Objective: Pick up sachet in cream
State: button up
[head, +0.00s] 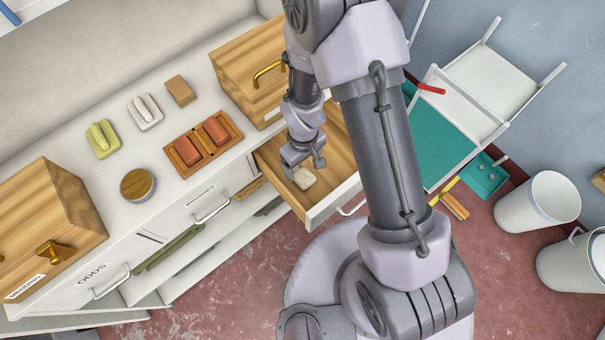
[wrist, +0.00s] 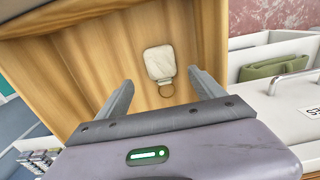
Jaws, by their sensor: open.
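The cream sachet (head: 303,178) lies flat on the wooden floor of an open drawer (head: 341,197). In the wrist view the sachet (wrist: 159,62) is a small rounded cream pad with a brown ring at its near end. My gripper (head: 304,163) is inside the drawer area, close above the sachet in the head view. In the wrist view the two fingers of my gripper (wrist: 160,86) are spread apart, with the sachet ahead and between their lines. Nothing is between the fingers.
The drawer's walls surround the sachet. A wooden box with a brass handle (head: 240,75) stands on the counter behind the drawer. A wooden tray (head: 231,128) with two reddish blocks is left of it.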

aim_at(303, 175)
notch_tip(303, 175, down, 6)
jog(key=b, duration=0.2)
jog(key=shift+s+a+f+b, duration=0.1)
jog(key=shift+s+f+b, duration=0.05)
jog(key=shift+f+b, duration=0.15)
jog(key=shift+r, duration=0.2)
jog(key=shift+c, duration=0.9)
jog(key=c, duration=1.3)
jog(key=shift+o, duration=0.2)
jog(key=shift+r, duration=0.1)
